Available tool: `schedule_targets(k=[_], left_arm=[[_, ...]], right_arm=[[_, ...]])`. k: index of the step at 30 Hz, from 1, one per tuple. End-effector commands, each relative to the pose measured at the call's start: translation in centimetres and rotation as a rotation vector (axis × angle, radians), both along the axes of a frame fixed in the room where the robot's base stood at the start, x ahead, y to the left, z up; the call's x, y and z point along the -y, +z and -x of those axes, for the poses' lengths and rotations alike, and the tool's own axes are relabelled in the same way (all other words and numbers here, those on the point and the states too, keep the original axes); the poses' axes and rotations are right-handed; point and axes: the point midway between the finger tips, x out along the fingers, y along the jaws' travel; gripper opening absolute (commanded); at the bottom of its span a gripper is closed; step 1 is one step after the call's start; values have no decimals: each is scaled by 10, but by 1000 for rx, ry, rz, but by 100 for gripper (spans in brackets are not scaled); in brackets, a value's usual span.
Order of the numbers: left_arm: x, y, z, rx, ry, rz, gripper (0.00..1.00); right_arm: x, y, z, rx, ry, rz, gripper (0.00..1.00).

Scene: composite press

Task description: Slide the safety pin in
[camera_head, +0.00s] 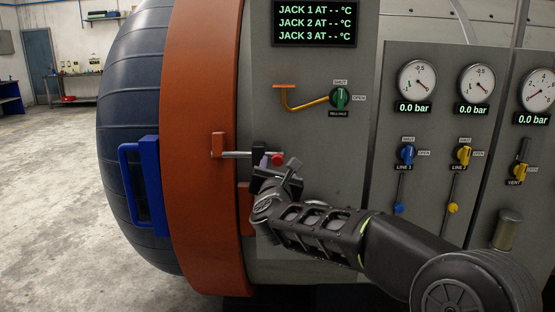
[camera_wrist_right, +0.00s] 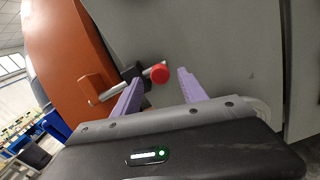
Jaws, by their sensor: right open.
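The safety pin is a steel rod (camera_head: 236,154) with a red knob (camera_head: 277,159) at its right end. It lies across the edge of the orange ring, between an orange lug (camera_head: 217,141) and a black bracket (camera_head: 259,149) on the grey panel. I cannot tell how deep the rod sits in the lug. My right gripper (camera_head: 279,168) is at the knob. In the right wrist view its purple fingers (camera_wrist_right: 160,77) are open, one on each side of the red knob (camera_wrist_right: 159,73), with gaps visible. My left gripper is not in view.
A blue handle (camera_head: 128,185) sticks out on the dark round door at the left. Gauges, blue and yellow valves (camera_head: 463,156) fill the panel at right. The floor at left is open.

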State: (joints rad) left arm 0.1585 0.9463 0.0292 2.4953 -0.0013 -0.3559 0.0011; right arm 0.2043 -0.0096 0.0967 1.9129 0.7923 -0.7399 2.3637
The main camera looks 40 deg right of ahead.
Motion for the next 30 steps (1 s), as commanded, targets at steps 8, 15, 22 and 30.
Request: schedule_targets(k=[8, 15, 22, 30], left_arm=[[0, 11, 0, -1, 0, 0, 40], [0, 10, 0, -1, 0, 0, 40], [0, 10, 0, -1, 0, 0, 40], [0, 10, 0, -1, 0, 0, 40]], right_arm=[[17, 0, -22, -1, 0, 1, 50], [18, 0, -23, 0, 0, 1, 50], [17, 0, -23, 0, 0, 1, 33], [17, 0, -23, 0, 0, 1, 11]])
